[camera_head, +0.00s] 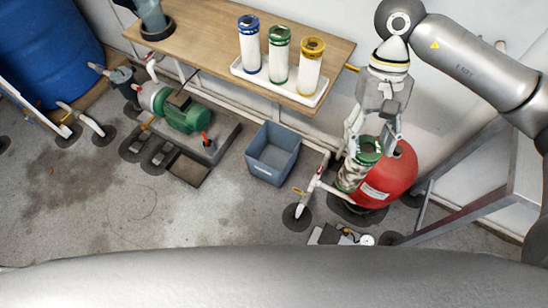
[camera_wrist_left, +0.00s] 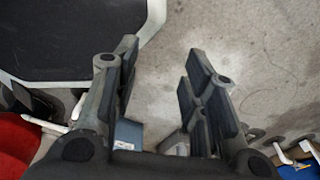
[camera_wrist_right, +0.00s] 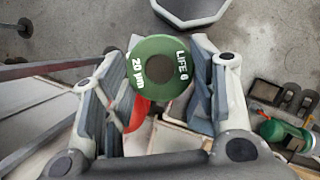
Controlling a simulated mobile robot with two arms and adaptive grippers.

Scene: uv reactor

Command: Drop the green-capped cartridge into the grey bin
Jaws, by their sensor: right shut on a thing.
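A cartridge (camera_head: 352,176) with a green cap and a blotchy, dirty-looking body is held upright in my right gripper (camera_head: 372,137), above the floor and in front of a red tank. In the right wrist view, its green cap (camera_wrist_right: 137,77) shows as a ring between the fingers of my right gripper (camera_wrist_right: 158,85). The grey bin (camera_head: 266,169) stands on the floor to the left of the held cartridge, apart from it, and looks empty. My left gripper (camera_wrist_left: 163,85) is open and empty in the left wrist view.
A wooden bench (camera_head: 205,52) behind the bin carries a white tray (camera_head: 300,97) with blue-, green- and yellow-capped cartridges. The red tank (camera_head: 391,180) and white pipework (camera_head: 309,190) lie near the held cartridge. A green pump (camera_head: 186,117) stands left of the bin.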

